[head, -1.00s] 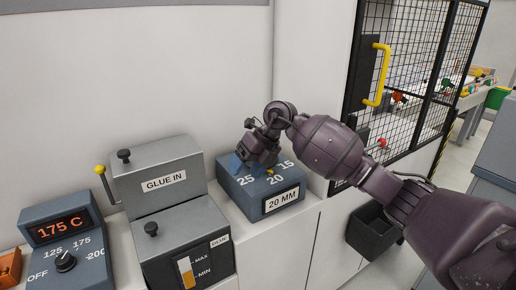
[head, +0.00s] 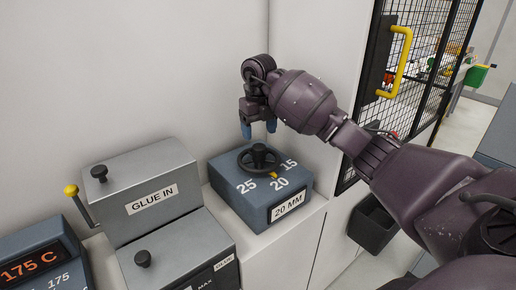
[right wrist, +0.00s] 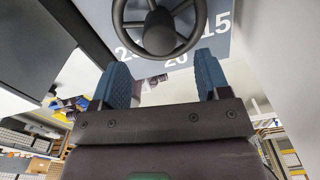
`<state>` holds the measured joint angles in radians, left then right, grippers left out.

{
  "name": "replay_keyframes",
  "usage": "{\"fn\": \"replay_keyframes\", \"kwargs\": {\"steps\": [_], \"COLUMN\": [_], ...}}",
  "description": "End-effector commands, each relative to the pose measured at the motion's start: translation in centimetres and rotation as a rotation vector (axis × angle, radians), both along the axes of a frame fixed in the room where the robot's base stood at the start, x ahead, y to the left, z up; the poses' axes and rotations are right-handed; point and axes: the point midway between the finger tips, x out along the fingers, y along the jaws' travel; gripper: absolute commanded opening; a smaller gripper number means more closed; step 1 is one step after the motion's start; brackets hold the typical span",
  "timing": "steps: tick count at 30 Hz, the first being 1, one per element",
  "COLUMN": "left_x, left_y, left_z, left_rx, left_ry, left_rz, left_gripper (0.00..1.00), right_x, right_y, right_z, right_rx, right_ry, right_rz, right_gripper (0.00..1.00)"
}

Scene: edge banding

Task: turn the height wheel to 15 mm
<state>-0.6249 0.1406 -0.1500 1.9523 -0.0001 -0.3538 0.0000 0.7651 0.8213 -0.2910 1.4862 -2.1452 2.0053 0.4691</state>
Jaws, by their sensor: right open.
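The height wheel (head: 259,158) is a black handwheel on top of a blue-grey box (head: 237,206) marked 25, 20 and 15. A yellow pointer (head: 273,175) sits by the 20, and the front display (head: 288,205) reads 20 MM. My right gripper (head: 258,130) is open and empty above the wheel, fingers pointing down, apart from it. In the right wrist view the wheel (right wrist: 160,28) shows beyond the two blue fingertips (right wrist: 162,70), with a gap between. My left gripper is not in view.
A temperature box (head: 35,262) reads 175 C. A wall is close behind. At right are a mesh door with a yellow handle (head: 400,62) and a black bin (head: 374,228).

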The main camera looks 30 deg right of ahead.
Motion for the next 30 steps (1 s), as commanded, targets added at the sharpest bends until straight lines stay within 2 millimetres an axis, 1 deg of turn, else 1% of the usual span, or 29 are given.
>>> {"fn": "replay_keyframes", "kwargs": {"steps": [1, 3, 9, 12, 18, 26, 29, 30], "left_x": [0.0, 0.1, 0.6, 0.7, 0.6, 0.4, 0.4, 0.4], "left_y": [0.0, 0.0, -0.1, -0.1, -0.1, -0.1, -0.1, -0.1], "left_z": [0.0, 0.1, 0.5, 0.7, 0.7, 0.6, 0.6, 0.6], "left_rx": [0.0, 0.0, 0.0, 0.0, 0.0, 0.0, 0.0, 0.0], "left_ry": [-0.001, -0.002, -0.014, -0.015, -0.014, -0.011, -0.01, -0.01], "left_rz": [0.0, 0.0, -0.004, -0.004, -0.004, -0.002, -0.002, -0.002], "left_gripper": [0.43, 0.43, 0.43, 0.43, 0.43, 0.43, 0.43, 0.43], "right_x": [-0.1, 0.0, -0.1, 0.0, 0.0, 0.0, 0.0, 0.0], "right_y": [0.1, 0.1, 0.1, 0.1, 0.0, 0.0, 0.0, 0.0], "right_z": [-1.1, -2.2, -4.9, -5.8, -6.8, -6.8, -6.8, -6.8], "right_rx": [0.005, 0.005, 0.004, 0.003, 0.001, 0.001, 0.001, 0.001], "right_ry": [0.005, 0.004, 0.003, 0.002, 0.002, 0.001, 0.001, 0.001], "right_rz": [0.001, 0.0, 0.0, 0.0, 0.001, 0.001, 0.001, 0.001], "right_gripper": [0.69, 0.69, 0.69, 0.69, 0.69, 0.69, 0.56, 0.49]}}
